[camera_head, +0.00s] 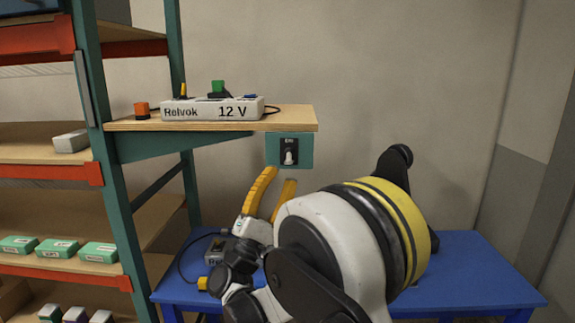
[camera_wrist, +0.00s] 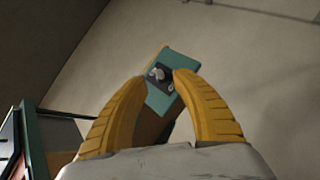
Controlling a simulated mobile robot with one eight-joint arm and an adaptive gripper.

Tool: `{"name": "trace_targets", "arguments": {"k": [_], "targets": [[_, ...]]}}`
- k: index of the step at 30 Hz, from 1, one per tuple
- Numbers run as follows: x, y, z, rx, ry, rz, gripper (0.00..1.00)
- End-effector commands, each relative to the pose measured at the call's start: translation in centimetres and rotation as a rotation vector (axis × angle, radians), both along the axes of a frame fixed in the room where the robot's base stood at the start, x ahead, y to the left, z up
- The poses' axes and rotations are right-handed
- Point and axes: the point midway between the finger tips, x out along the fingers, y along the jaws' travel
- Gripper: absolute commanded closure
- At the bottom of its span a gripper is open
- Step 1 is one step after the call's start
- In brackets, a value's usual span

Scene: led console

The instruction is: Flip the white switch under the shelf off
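The white switch (camera_head: 288,157) sits on a black plate set in a teal panel (camera_head: 272,151) that hangs under the front end of the wooden shelf (camera_head: 311,118). In the wrist view the white switch (camera_wrist: 158,73) shows between the tips of my yellow fingers, on the teal panel (camera_wrist: 183,58). My gripper (camera_head: 275,180) is just below and left of the panel in the head view. Its two fingers are apart with nothing held between them. In the wrist view the fingertips (camera_wrist: 159,80) appear on either side of the switch; whether they touch it cannot be told.
A white Relvok 12 V power strip (camera_head: 205,109) lies on the shelf, with an orange block (camera_head: 141,110) beside it. A blue table (camera_head: 465,275) stands below, with a grey device (camera_head: 217,251) and cable on it. Green rack posts (camera_head: 98,100) stand at left.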

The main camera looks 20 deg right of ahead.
Motion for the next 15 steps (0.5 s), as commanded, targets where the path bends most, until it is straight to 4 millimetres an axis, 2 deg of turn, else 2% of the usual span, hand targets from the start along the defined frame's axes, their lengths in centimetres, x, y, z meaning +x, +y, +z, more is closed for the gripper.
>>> {"name": "trace_targets", "arguments": {"k": [3, 7, 15], "targets": [[-1.2, 1.6, -2.0, 0.0, 0.0, 0.004, 0.67], [-2.4, 2.9, -3.6, -0.001, 0.001, 0.002, 0.67], [-3.3, 4.0, -5.0, 0.0, 0.001, -0.001, 0.67]]}}
